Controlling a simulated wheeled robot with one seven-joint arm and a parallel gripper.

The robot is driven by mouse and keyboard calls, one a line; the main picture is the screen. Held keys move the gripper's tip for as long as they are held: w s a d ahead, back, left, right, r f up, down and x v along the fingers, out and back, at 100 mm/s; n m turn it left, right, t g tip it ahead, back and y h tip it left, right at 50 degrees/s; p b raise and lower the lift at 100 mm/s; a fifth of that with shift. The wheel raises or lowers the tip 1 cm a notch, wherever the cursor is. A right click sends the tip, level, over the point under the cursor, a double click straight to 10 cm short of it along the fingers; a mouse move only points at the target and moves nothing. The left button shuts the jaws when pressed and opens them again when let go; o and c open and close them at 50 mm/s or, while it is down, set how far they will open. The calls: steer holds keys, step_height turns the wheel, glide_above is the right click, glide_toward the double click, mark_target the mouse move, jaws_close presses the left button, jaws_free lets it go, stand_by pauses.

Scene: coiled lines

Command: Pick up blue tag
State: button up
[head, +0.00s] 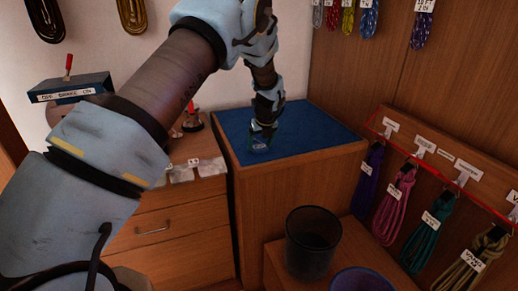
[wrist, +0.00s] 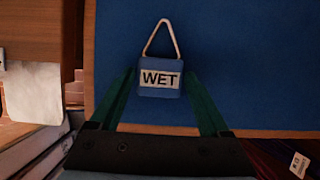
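The blue tag (wrist: 160,92) has a white label reading WET and a pale cord loop at its top. It lies on or just above the blue mat (wrist: 240,60); I cannot tell which. In the wrist view my gripper (wrist: 160,76) has its two green fingers apart, one on each side of the tag, with a narrow gap seeming to show at each side. In the head view my gripper (head: 261,134) points down at the blue mat (head: 310,125) on the wooden cabinet, and the tag (head: 258,149) shows at its fingertips.
A dark bin (head: 312,243) stands in front of the cabinet. Coiled lines with white tags (head: 395,205) hang on the right wall. A red-levered box (head: 70,92) and pale cards (head: 198,169) are at the left. The mat's right part is clear.

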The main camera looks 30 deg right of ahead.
steer(key=c, duration=1)
